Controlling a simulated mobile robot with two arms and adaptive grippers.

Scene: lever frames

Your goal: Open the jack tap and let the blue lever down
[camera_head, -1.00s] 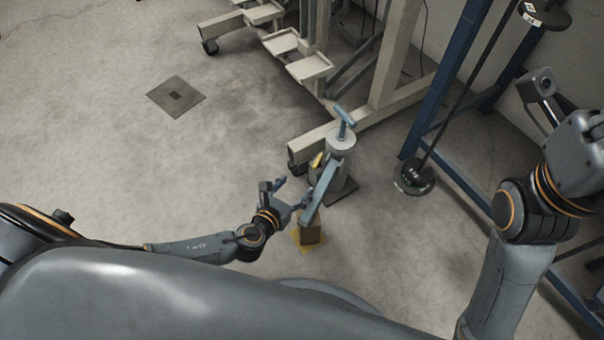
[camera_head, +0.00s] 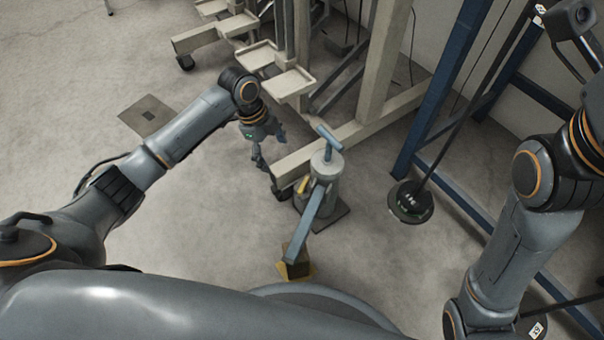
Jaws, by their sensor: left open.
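The jack (camera_head: 326,168) is a grey upright cylinder on a dark base plate, with a light-blue T-shaped piece on top. The blue lever (camera_head: 309,221) slopes from the jack toward me, its near end over a yellow-brown block (camera_head: 294,266). I cannot tell whether they touch. A small yellow part (camera_head: 303,186), apparently the tap, shows on the jack's left side. My left gripper (camera_head: 271,149) is open and empty, left of the jack's top and apart from it. My right arm shows at the right; its fingers are outside the picture.
A beige frame (camera_head: 348,135) with a long foot stands just behind the jack. A blue rack (camera_head: 427,100) and a dark round weight (camera_head: 410,201) on a bar are to the right. The floor left of the jack is open, with a flat square plate (camera_head: 148,116).

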